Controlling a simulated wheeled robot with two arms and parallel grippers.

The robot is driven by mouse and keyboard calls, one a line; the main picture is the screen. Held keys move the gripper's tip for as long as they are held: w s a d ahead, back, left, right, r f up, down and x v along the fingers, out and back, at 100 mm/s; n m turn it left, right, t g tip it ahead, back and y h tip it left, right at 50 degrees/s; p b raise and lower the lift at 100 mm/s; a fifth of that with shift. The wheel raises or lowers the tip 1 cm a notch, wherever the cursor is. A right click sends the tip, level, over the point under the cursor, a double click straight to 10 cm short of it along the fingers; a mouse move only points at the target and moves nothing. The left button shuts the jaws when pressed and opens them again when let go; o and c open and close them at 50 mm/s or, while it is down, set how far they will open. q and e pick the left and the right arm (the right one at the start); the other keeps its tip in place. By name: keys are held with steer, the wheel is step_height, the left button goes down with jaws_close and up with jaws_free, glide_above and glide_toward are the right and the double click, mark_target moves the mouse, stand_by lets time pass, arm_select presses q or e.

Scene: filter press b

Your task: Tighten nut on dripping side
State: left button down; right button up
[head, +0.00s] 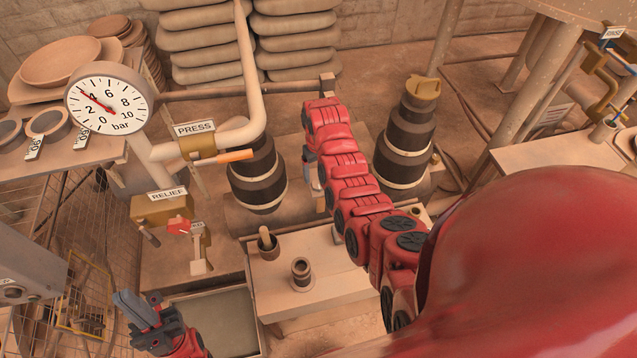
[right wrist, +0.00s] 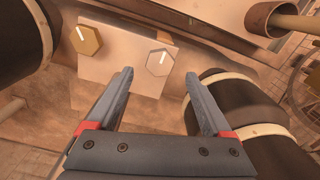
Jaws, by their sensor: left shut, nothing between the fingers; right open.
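In the right wrist view, a brass-coloured hexagonal nut (right wrist: 86,40) and a silver-grey hexagonal nut (right wrist: 159,62) sit side by side on a pale plate (right wrist: 115,75). Each nut has a white line on its face. My right gripper (right wrist: 158,80) is open and empty. Its fingertips appear on either side of the grey nut's lower part in the picture; whether they are level with it in depth I cannot tell. In the head view the right arm hides the nuts. My left gripper (head: 124,298) is shut and empty at the lower left. I see no drip.
Dark cylinders with pale bands stand left (head: 256,175) and right (head: 405,140) of my right arm. A gauge (head: 108,104) reads near 4 bar. A red knob (head: 179,227) is by the RELIEF label (head: 167,194). A small table (head: 320,265) holds two cups.

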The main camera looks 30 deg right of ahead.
mark_target(319, 184)
steer(key=shift+f, duration=2.35)
jaws_close()
